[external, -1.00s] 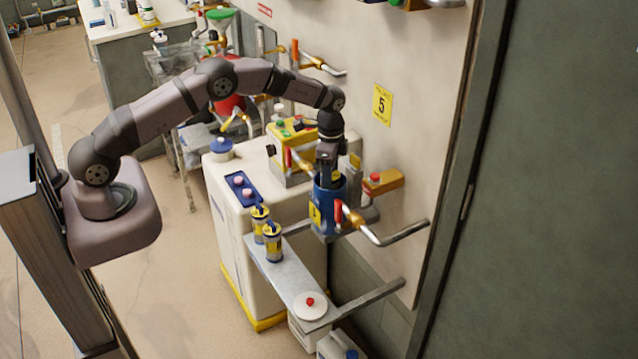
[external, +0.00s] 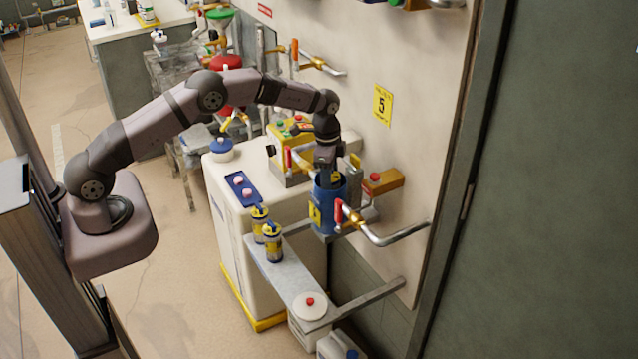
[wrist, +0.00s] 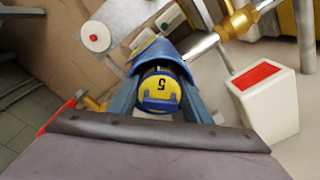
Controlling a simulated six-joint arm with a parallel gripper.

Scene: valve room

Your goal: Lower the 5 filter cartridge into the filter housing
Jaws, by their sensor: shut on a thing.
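The blue filter housing (external: 329,215) stands upright at the wall pipe, with a yellow label on its side. In the wrist view the housing (wrist: 153,48) surrounds the 5 filter cartridge (wrist: 160,84), whose yellow end shows a black 5 and a blue grip part. My gripper (external: 326,178) points down into the housing's mouth and is shut on the cartridge. The cartridge's body is hidden inside the housing, so its depth cannot be told. Two other yellow-banded cartridges, a rear one (external: 260,225) and a front one (external: 273,243), stand on the grey shelf (external: 290,277).
A red-handled valve (external: 339,214) and bent pipe (external: 395,238) stick out right beside the housing. A white lid with a red knob (external: 310,305) rests at the shelf's front. A white cabinet (external: 228,190) stands left.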

